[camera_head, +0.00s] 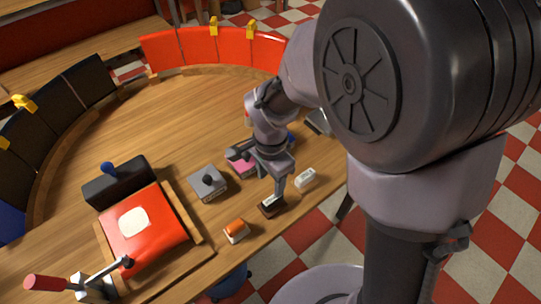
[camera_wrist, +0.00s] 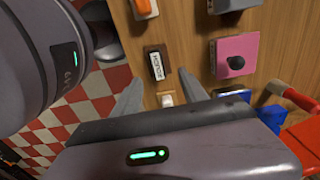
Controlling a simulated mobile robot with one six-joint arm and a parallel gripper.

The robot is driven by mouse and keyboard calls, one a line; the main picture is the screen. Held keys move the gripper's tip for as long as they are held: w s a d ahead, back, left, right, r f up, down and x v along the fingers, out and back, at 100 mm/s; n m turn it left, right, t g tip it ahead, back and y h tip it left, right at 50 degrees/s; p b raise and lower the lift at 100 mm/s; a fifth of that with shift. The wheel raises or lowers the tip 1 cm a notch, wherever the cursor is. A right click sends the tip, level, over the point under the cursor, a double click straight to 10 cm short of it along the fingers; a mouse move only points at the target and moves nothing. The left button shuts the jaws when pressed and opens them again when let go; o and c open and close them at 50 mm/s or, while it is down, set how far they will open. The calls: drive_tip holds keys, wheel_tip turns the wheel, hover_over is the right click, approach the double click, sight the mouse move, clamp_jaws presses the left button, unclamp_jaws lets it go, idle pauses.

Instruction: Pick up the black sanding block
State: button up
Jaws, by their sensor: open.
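The black sanding block (camera_head: 271,208) lies on the wooden table near its front edge, with a white label on it. In the wrist view the block (camera_wrist: 156,64) is dark with a pale label and lies just beyond my fingertips, roughly between them. My gripper (camera_head: 277,193) points down and its fingertips overlap the block's top in the head view. In the wrist view my gripper (camera_wrist: 162,74) has its two fingers spread apart with nothing held between them. I cannot tell whether a finger touches the block.
An orange-topped block (camera_head: 236,230) and a white block (camera_head: 305,179) lie on either side, close by. A grey knobbed block (camera_head: 208,183) and a pink knobbed block (camera_wrist: 237,58) stand farther in. A red pad (camera_head: 148,240) is at left. The table edge is near.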

drive_tip(key=b, duration=0.1)
hover_over(273, 199)
drive_tip(key=f, duration=0.4)
drive_tip(key=shift+w+a+f, duration=0.3)
drive_tip(key=shift+f, duration=0.05)
drive_tip(key=f+b, duration=0.1)
drive_tip(key=f, duration=0.1)
drive_tip(key=f+b, duration=0.1)
drive_tip(key=f, duration=0.1)
drive_tip(key=f+b, duration=0.1)
drive_tip(key=shift+s+d+f, duration=0.25)
drive_tip(key=shift+f, duration=0.15)
drive_tip(key=shift+r, duration=0.1)
clamp_jaws()
